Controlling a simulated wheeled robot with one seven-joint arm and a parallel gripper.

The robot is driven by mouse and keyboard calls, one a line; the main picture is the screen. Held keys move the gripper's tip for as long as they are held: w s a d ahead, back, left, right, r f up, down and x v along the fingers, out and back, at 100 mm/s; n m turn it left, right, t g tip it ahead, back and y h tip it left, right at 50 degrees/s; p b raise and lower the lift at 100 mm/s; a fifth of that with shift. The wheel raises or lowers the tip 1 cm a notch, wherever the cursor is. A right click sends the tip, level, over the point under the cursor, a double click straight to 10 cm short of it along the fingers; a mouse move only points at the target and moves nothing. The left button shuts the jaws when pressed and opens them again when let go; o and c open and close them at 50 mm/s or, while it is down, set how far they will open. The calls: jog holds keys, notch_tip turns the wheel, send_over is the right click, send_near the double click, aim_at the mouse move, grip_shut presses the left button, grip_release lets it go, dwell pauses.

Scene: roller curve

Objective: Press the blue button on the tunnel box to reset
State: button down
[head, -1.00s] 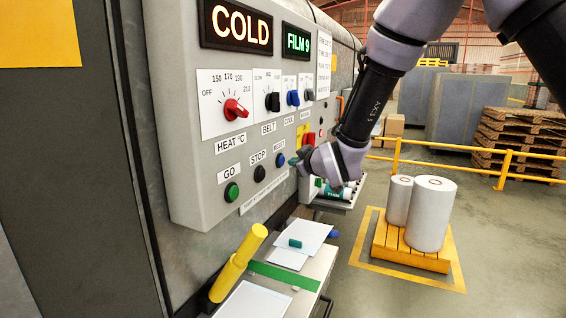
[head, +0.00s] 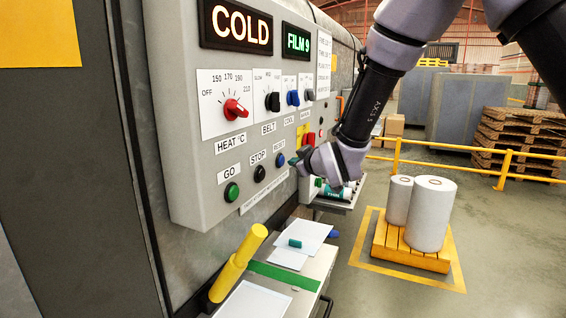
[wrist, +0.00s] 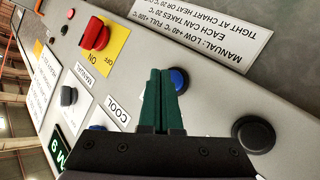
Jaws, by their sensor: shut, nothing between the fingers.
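The round blue button (head: 278,160) is on the grey control panel of the tunnel box (head: 190,185), under the RESET label. It also shows in the wrist view (wrist: 179,80), partly covered on its left by my fingers. My gripper (head: 294,161) is shut and empty, its green fingertips close to the right of the button in the head view. In the wrist view the fingertips (wrist: 164,72) overlap the button's edge; I cannot tell whether they touch it. The black STOP button (head: 259,173) and green GO button (head: 232,192) are to the left.
Knobs (head: 236,109) and a red switch (head: 310,139) stick out of the panel above. Below are a small bench (head: 312,268) and a yellow-handled lever (head: 238,262). White rolls (head: 432,212) stand on a yellow pallet to the right.

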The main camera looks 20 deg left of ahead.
jog(key=shift+a, duration=0.2)
jog(key=shift+a, duration=0.25)
jog(key=shift+a, duration=0.45)
dwell(0.6)
jog(key=shift+d, duration=0.85)
jog(key=shift+d, duration=0.1)
jog(key=shift+s+d, duration=0.2)
jog(key=shift+d, duration=2.2)
